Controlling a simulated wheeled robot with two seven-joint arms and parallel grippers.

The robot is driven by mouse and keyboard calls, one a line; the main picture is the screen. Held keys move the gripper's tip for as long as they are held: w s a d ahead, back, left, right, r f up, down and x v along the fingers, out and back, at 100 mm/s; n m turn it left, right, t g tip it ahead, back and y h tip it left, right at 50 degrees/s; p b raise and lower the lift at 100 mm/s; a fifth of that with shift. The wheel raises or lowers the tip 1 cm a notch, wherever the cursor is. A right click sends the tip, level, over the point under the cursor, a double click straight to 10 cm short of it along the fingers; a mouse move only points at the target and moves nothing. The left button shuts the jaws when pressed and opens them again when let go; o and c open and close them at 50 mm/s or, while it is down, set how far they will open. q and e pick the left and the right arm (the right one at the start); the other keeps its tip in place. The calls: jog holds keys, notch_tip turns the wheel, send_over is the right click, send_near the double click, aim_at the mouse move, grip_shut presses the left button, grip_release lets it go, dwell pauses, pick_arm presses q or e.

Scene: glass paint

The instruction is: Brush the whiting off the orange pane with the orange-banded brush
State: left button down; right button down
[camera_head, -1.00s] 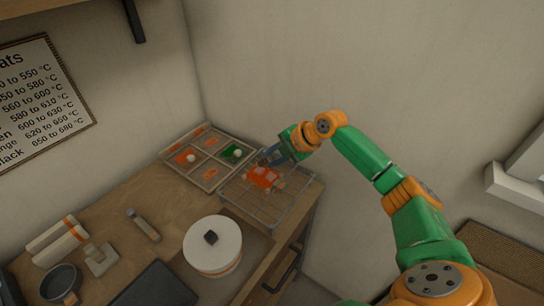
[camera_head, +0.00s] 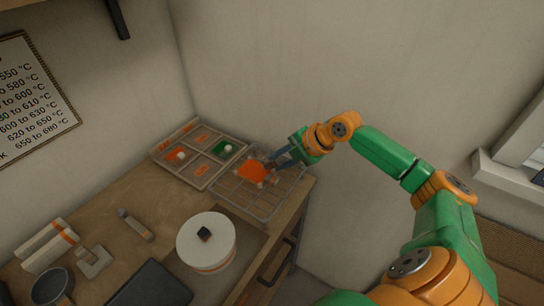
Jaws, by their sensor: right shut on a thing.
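The orange pane (camera_head: 252,171) lies on the wire rack (camera_head: 244,205) at the right end of the bench. Its visible face looks mostly plain orange; small pale bits show at its near edge, and I cannot tell whether any is whiting. My right gripper (camera_head: 271,165) reaches in from the right, low over the pane's right edge. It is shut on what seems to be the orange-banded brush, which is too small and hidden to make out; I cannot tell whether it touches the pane. My left gripper is out of view.
A divided tray (camera_head: 200,170) with orange and green pieces sits behind the rack, against the wall. A white lidded pot (camera_head: 206,249) stands in front.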

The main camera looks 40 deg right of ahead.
jog(key=shift+w+a+r+p, duration=0.1)
jog(key=shift+w+a+p, duration=0.25)
jog(key=shift+w, duration=0.5)
jog(key=shift+w+a, duration=0.1)
jog(key=shift+w, duration=0.1)
jog(key=shift+s+d+f, duration=0.15)
jog(key=shift+s+d, duration=0.05)
jog(key=shift+s, duration=0.3)
jog(key=shift+s+d+f, duration=0.1)
jog(key=shift+s+d, duration=0.1)
jog(key=shift+s, duration=0.3)
jog(key=r, duration=0.5)
jog(key=shift+s+d+r, duration=0.1)
jog(key=shift+s+r, duration=0.05)
jog(key=shift+s, duration=0.2)
